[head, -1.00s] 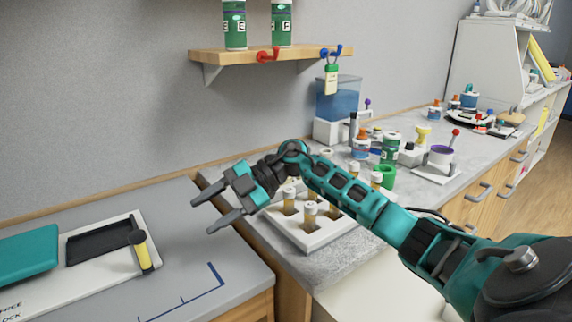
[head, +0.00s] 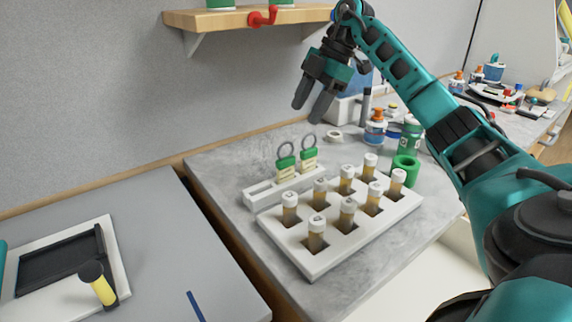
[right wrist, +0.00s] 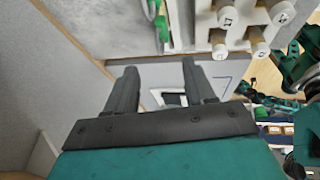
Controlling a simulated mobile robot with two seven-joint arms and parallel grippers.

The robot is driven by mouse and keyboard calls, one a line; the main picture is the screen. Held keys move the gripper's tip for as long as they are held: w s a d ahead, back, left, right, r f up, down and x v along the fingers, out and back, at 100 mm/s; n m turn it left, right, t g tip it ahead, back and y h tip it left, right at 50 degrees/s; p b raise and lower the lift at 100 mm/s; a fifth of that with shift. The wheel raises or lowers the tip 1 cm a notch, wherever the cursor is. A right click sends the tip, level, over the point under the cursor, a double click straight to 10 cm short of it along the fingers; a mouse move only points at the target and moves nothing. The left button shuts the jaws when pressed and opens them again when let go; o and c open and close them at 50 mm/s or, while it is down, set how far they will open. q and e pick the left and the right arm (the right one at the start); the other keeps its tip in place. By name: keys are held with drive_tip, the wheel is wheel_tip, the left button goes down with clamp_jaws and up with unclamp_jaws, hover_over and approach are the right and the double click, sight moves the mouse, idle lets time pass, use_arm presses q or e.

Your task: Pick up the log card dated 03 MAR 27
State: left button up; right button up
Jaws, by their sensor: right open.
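Two log cards with green tops, pale lower parts and grey rings stand upright in a white slotted holder (head: 262,194): the left card (head: 286,166) and the right card (head: 308,158). Their dates are too small to read. My right gripper (head: 309,111) is open and empty, pointing down, above and apart from the cards. In the right wrist view its two fingers (right wrist: 159,66) are spread with nothing between them. A green and white item, perhaps a card, shows at the top of that view. My left gripper is out of view.
A white rack (head: 305,262) of several capped vials stands right in front of the holder. A wooden shelf (head: 245,18) with a red hook (head: 262,16) is on the wall above. A green cup (head: 405,168) and bottles stand to the right. A grey bench (head: 190,255) lies left.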

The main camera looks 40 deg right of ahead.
approach(283, 158)
wheel_tip(283, 158, down, 2)
drive_tip(key=x, duration=0.4)
drive_tip(key=b+x, duration=0.1)
drive_tip(key=x, duration=0.1)
drive_tip(key=shift+w+a, duration=0.25)
drive_tip(key=shift+a, duration=0.05)
drive_tip(key=shift+c, duration=0.5)
drive_tip(key=shift+r, duration=0.15)
clamp_jaws()
